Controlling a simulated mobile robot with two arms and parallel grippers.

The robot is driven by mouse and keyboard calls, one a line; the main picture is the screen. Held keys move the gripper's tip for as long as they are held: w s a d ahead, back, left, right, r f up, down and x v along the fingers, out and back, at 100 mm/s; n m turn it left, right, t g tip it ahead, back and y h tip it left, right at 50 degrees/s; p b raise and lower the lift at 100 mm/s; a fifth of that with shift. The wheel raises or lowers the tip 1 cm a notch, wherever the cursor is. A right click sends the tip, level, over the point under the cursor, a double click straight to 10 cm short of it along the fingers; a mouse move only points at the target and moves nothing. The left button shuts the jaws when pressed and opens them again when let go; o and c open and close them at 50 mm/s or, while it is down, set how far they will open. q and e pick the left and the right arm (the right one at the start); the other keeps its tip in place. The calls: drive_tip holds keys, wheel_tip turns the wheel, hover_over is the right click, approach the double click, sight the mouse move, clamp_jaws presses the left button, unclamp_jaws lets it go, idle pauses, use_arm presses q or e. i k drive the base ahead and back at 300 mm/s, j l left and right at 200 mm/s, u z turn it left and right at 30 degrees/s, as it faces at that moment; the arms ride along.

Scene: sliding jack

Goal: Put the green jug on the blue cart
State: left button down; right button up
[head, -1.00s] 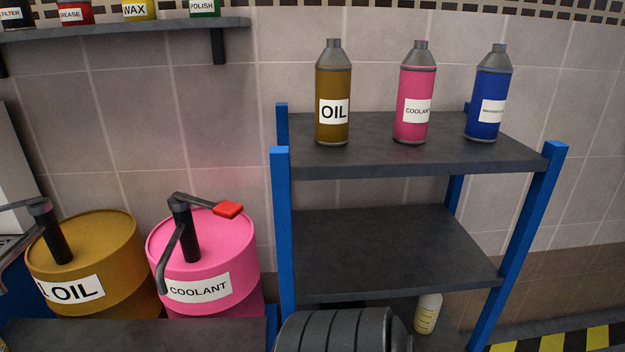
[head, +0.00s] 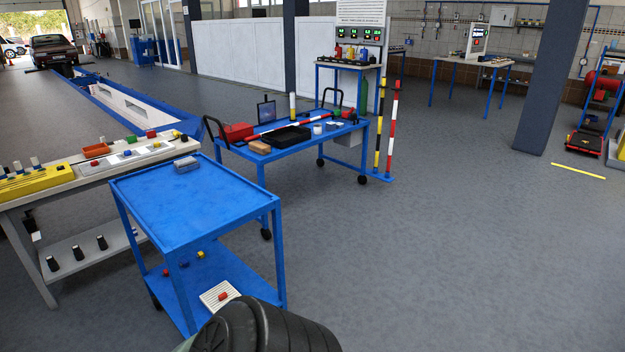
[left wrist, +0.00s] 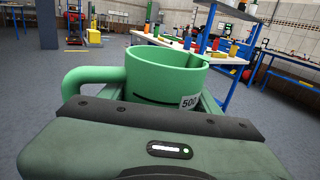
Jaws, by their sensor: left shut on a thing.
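The green jug (left wrist: 165,75) is upright and open-topped in the left wrist view, with a handle at the left and a white label reading 500. My left gripper (left wrist: 160,122) is shut on it; the gripper body hides the jug's lower part. In the head view, a blue cart (head: 195,212) stands close in front at the left, with a nearly bare blue top. A small grey item (head: 186,165) lies at its far edge. I cannot make out the jug in the head view. My right gripper is in neither view.
A workbench with a yellow block (head: 35,183) adjoins the cart's left. Behind stands a second wheeled blue table (head: 285,150), loaded with tools, with striped posts (head: 391,130) beside it. The cart's lower shelf holds a white tray (head: 219,296).

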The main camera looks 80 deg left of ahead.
sight(184, 195)
drive_tip(key=k+j+u, duration=0.3)
drive_tip(key=j+u, duration=0.3)
drive_tip(key=j, duration=0.15)
drive_tip(key=k+j+u, duration=0.1)
drive_tip(key=j+u, duration=0.5)
drive_tip(key=j, duration=0.25)
drive_tip(key=k, duration=0.05)
